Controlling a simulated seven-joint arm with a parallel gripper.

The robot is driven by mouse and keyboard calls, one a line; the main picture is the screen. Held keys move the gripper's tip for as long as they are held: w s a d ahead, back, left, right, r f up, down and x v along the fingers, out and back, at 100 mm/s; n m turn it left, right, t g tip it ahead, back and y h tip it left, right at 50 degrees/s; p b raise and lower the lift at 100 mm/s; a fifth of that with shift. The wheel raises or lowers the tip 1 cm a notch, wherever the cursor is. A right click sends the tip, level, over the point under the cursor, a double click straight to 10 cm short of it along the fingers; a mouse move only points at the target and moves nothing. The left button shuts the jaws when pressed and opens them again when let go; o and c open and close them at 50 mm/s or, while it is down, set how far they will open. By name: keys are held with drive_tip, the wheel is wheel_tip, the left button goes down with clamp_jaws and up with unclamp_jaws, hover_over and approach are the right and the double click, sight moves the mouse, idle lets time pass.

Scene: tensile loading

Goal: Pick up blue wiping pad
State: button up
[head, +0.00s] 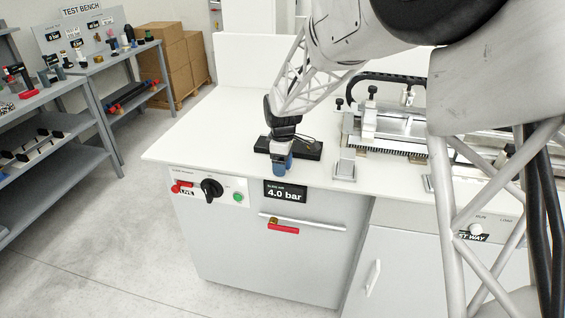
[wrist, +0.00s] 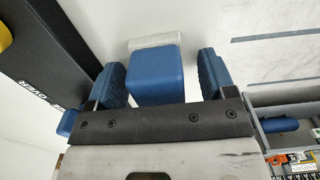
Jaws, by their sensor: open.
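The blue wiping pad (wrist: 154,78) shows in the wrist view as a blue block with a pale ribbed strip at its far end. My gripper (wrist: 162,64) is open, with one blue finger on each side of the pad. A narrow gap shows between the pad and each finger. In the head view my gripper (head: 281,161) points down at the front edge of the white bench, and its blue fingers hide most of what is between them. I cannot tell the pad from the fingers there.
A black block (head: 308,150) lies on the bench top (head: 220,120) right beside my gripper. A silver test fixture (head: 369,130) stands to the right. The bench is clear to the left. In the wrist view a dark bar (wrist: 50,55) runs close along the left.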

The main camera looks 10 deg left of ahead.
idle(0.5)
drive_tip(key=c, duration=1)
drive_tip(key=shift+r, duration=0.15)
drive_tip(key=shift+r, duration=1.55)
drive_tip(key=s+d, duration=0.2)
drive_tip(key=s, duration=0.2)
drive_tip(key=s+d+r, duration=0.1)
drive_tip(key=s+d, duration=0.2)
drive_tip(key=s, duration=0.2)
drive_tip(key=s+d, duration=0.2)
drive_tip(key=s, duration=0.3)
drive_tip(key=shift+s+d+r, duration=0.1)
drive_tip(key=shift+d+r, duration=0.1)
drive_tip(key=shift+r, duration=0.1)
